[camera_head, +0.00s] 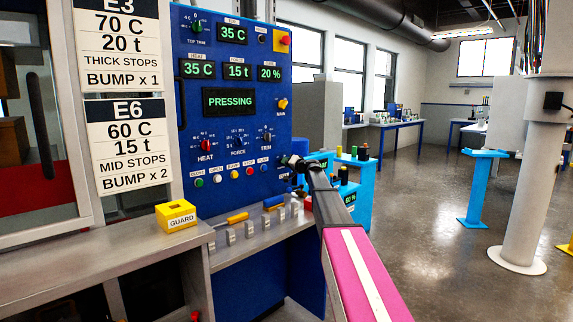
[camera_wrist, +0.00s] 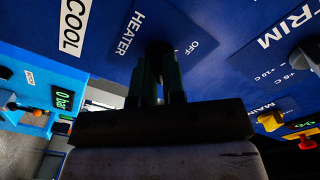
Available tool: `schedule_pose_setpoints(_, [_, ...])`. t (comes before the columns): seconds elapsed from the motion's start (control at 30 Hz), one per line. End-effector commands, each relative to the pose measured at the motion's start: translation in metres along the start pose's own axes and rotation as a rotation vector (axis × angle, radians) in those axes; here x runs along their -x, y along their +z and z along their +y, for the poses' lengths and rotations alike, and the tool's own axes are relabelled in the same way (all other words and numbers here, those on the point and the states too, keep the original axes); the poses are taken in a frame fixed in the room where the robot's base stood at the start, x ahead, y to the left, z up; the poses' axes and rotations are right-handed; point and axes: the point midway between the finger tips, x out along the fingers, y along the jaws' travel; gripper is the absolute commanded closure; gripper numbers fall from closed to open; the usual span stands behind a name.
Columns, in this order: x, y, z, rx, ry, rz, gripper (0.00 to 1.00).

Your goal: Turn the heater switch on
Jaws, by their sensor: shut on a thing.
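The heater switch (camera_wrist: 158,47) is a dark knob on a blue plate lettered HEATER and OFF, seen in the wrist view. My gripper (camera_wrist: 159,78) has its two dark fingers shut on this knob, and they hide most of it. The knob's pointing direction cannot be read. In the head view my gripper (camera_head: 287,162) is at the lower right edge of the blue control panel (camera_head: 215,105), where the switch itself cannot be made out.
The panel displays (camera_head: 230,101) read PRESSING, with 35 C, 15 t and 20 %. A COOL label (camera_wrist: 73,25) and a TRIM dial (camera_wrist: 305,55) flank the switch. A metal ledge with a yellow GUARD block (camera_head: 176,216) lies below left. Light-blue stands (camera_head: 483,185) are at right.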

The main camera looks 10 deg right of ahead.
Motion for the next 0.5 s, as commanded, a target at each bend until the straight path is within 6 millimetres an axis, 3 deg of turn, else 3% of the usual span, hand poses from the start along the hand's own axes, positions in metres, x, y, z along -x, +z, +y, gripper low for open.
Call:
schedule_pose_setpoints(0.17, [0.0004, 0.0004, 0.0002, -0.003, 0.000, -0.001, 1.00])
schedule_pose_setpoints(0.27, [0.0004, 0.0004, 0.0002, -0.003, 0.000, 0.000, 0.67])
schedule_pose_setpoints(0.3, [0.0004, 0.0003, 0.0002, -0.002, 0.000, 0.000, 0.64])
schedule_pose_setpoints(0.5, [0.0002, 0.0002, 0.0001, -0.001, 0.000, 0.000, 0.64])
